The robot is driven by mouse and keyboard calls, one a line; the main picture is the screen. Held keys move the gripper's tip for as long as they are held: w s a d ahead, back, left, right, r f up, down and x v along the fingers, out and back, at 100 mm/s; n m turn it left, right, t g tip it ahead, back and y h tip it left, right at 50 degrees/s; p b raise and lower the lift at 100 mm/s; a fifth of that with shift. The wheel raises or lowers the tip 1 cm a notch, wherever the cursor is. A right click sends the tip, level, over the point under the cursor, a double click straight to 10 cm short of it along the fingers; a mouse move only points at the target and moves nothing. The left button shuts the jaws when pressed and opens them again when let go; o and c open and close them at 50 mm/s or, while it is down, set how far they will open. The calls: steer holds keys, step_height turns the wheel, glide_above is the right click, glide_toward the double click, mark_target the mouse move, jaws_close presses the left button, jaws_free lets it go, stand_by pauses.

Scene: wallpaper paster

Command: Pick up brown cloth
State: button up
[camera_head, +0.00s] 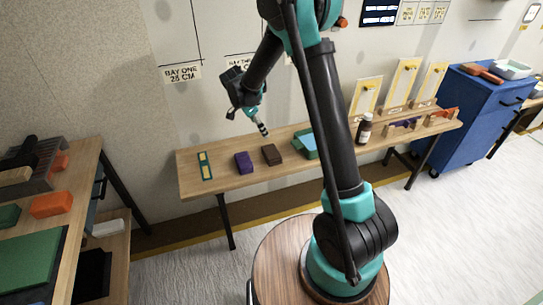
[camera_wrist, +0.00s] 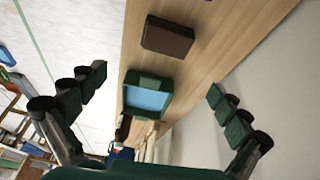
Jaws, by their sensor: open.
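The brown cloth (camera_head: 271,155) is a dark brown folded block lying flat on the long wooden table (camera_head: 222,185). It also shows in the wrist view (camera_wrist: 167,37), at the top centre, beyond my open fingers. My gripper (camera_head: 262,131) is above the table's back part, just above and left of the brown cloth, apart from it. In the wrist view my gripper (camera_wrist: 160,95) has its fingers spread wide, with nothing held between them.
A purple folded cloth (camera_head: 244,163) lies left of the brown one, and a green tray (camera_head: 306,143) stands to its right. A brown bottle (camera_head: 364,129) stands farther right. The wall is close behind the table. A blue cabinet (camera_head: 482,105) stands at the right.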

steer(key=a+f, duration=0.1)
steer(key=a, duration=0.1)
steer(key=m, duration=0.1)
glide_toward(271, 152)
steer(key=x, duration=0.5)
steer(key=shift+a+f, duration=0.2)
steer(key=shift+f, duration=0.1)
steer(key=shift+d+x, duration=0.15)
steer(key=shift+x, duration=1.15)
steer(key=shift+d+x, duration=0.1)
steer(key=shift+x, duration=1.2)
steer(key=shift+w+r, duration=0.1)
steer(key=shift+r, duration=0.05)
steer(key=shift+c, duration=0.2)
steer(key=c, duration=0.7)
